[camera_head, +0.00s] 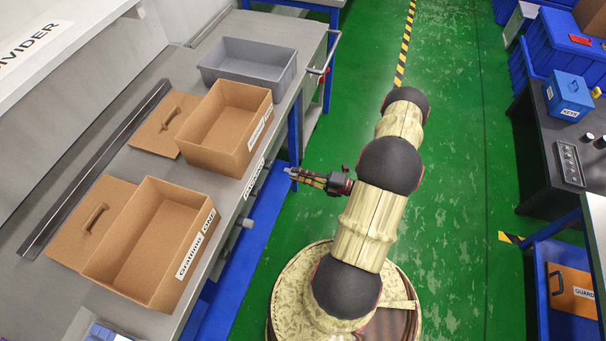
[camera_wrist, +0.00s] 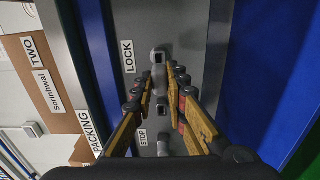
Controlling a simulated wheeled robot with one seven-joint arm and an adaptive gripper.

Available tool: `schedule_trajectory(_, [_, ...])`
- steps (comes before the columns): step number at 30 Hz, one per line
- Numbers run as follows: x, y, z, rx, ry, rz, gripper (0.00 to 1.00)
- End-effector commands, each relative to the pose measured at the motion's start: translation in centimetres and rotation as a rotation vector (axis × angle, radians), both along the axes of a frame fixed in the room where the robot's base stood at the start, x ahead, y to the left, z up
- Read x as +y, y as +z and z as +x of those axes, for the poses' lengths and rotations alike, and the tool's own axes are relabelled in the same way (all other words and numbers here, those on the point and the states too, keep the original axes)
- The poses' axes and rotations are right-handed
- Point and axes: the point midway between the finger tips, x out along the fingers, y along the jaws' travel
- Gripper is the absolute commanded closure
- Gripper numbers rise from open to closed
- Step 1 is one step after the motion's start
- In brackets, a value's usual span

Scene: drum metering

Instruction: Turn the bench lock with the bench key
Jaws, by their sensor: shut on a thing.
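My gripper (camera_wrist: 163,97) is shut on a small grey piece, the bench key (camera_wrist: 161,77), seen between its fingertips in the wrist view. The lock (camera_wrist: 158,55), a pale fitting with a dark opening, sits on the grey panel beside the LOCK label (camera_wrist: 128,56). The key is just below the lock in the picture; I cannot tell whether they touch or whether the key is in it. In the head view my gripper (camera_head: 312,178) is at the bench's right side, pointing left, with a small grey tip at its end. The lock is not visible there.
The bench (camera_head: 222,190) carries two open cardboard boxes (camera_head: 168,293) (camera_head: 251,155), lids and a grey bin (camera_head: 283,82). The STOP label (camera_wrist: 143,137) and other fittings are lower on the panel. Green floor lies clear to the right, before a dark table (camera_head: 548,135) with a blue box.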

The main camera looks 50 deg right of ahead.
Motion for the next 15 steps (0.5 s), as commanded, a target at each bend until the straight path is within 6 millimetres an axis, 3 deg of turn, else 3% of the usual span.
schedule_trajectory(15, [1.5,0.0,3.5,0.0,0.001,0.0,1.0])
